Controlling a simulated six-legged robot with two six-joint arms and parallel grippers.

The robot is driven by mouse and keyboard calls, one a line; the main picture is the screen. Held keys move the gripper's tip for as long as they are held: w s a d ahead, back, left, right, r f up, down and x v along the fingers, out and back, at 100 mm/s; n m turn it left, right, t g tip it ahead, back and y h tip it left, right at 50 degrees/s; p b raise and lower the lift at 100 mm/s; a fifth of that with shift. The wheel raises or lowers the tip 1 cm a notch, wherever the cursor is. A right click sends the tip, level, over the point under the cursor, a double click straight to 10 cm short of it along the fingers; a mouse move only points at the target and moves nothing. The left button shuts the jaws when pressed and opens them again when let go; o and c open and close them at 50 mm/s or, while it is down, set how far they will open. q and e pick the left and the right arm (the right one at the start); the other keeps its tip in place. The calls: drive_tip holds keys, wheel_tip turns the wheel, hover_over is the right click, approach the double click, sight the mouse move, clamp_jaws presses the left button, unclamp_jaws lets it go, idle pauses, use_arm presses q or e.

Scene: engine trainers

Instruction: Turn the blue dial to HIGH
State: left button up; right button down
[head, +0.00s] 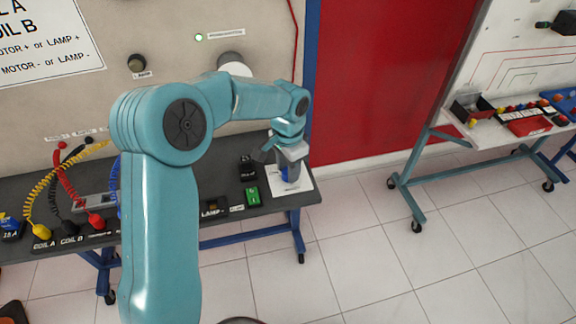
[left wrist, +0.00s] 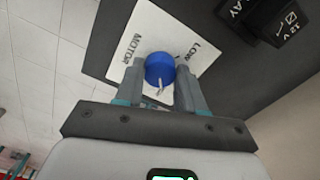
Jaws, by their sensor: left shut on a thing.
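The blue dial (left wrist: 160,67) sits on a white plate (left wrist: 125,70) marked LOW and MOTOR in the left wrist view. A pale pointer mark shows on the dial's near side, toward the gripper. HIGH is not visible. My left gripper (left wrist: 159,78) is shut on the dial, one finger on each side. In the head view, my left gripper (head: 287,168) reaches down over the plate (head: 300,183) at the right end of the bench, and only a bit of blue shows between its fingers. My right gripper is not in view.
The dark bench (head: 268,203) also carries a green switch (head: 252,197), a black block (head: 247,168) and coiled leads at left. A beige panel stands behind it. A second bench (head: 470,135) with other parts stands at the right. Tiled floor between them is clear.

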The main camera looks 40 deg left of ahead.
use_arm(q)
drive_tip(key=shift+m, duration=0.5)
drive_tip(key=o, duration=1)
drive_tip(key=shift+w, duration=0.15)
drive_tip(key=shift+o, duration=0.2)
drive_tip(key=shift+r, duration=0.2)
wheel_tip(320, 180, up, 16)
drive_tip(key=shift+p, duration=0.4)
drive_tip(key=shift+f, duration=0.1)
